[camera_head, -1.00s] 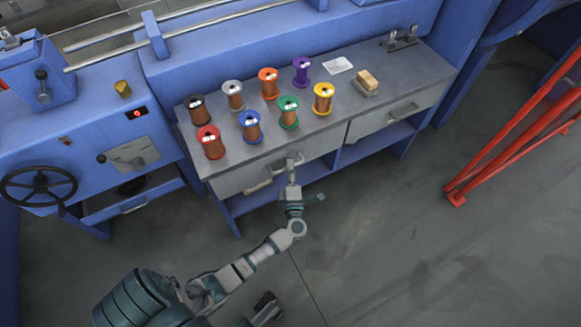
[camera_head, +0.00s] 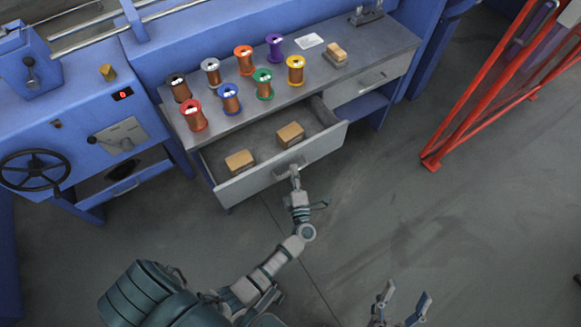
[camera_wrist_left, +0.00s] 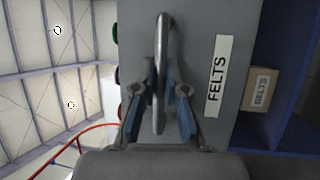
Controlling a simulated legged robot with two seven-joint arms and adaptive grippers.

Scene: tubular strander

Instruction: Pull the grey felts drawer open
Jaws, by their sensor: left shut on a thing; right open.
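The grey felts drawer (camera_head: 240,187) stands pulled out from under the bench top in the head view, with two tan boxes (camera_head: 290,135) inside. In the left wrist view its grey front (camera_wrist_left: 208,28) carries a white "FELTS" label (camera_wrist_left: 218,76). My left gripper (camera_head: 294,170) is at the drawer front, shut on the metal bar handle (camera_wrist_left: 161,45), its two fingers on either side of the bar. My right gripper (camera_head: 407,294) is open and empty, low over the floor, away from the drawer.
Several coloured spools (camera_head: 229,98) stand on the bench top (camera_head: 325,75) above the drawer. A second grey drawer (camera_head: 366,83) to the right is shut. A red frame (camera_head: 470,125) stands at right. A labelled box (camera_wrist_left: 260,88) shows beside the drawer front in the wrist view.

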